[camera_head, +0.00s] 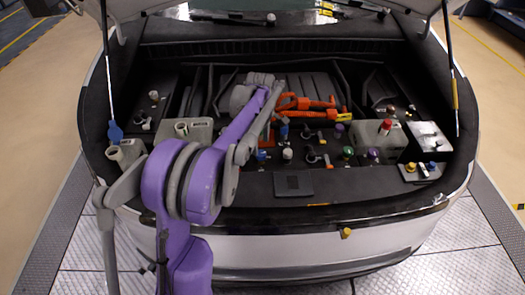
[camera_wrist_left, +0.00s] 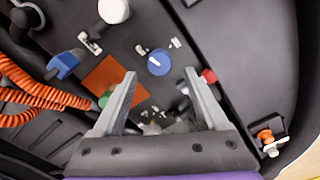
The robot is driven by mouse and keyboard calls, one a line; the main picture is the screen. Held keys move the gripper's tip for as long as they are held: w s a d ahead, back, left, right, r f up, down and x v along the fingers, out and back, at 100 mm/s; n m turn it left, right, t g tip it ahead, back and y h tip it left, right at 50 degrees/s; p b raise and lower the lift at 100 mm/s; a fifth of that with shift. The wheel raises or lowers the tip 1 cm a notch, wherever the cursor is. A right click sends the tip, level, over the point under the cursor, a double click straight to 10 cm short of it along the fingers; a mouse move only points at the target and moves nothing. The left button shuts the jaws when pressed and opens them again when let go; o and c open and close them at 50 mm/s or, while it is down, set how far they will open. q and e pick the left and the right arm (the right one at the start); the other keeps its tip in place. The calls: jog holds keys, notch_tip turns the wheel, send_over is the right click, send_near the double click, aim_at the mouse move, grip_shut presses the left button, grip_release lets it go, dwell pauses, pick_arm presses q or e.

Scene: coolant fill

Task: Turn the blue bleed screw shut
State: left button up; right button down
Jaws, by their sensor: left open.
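The blue bleed screw (camera_wrist_left: 159,62) is a round blue knob with a white pointer line, set in the dark panel in the left wrist view. My left gripper (camera_wrist_left: 160,74) is open, with one grey finger on each side of the line toward the screw. The screw lies just beyond the gap between the fingertips, and nothing is held. I cannot tell the height between fingertips and knob. In the head view my left gripper (camera_head: 243,152) points down into the engine bay beside my purple arm. The screw cannot be made out clearly there. My right gripper is not in view.
An orange plate (camera_wrist_left: 106,84), a red cap (camera_wrist_left: 208,75), a green cap (camera_wrist_left: 105,98) and a white cap (camera_wrist_left: 114,10) surround the screw. Orange cables (camera_head: 305,104) run behind. A blue connector (camera_wrist_left: 62,65) stands nearby. A reservoir with a red cap (camera_head: 386,126) is at the right.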

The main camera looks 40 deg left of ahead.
aim_at(261, 153)
pick_arm(q)
jog(key=shift+f, duration=2.3)
jog(key=shift+c, duration=0.2)
grip_shut()
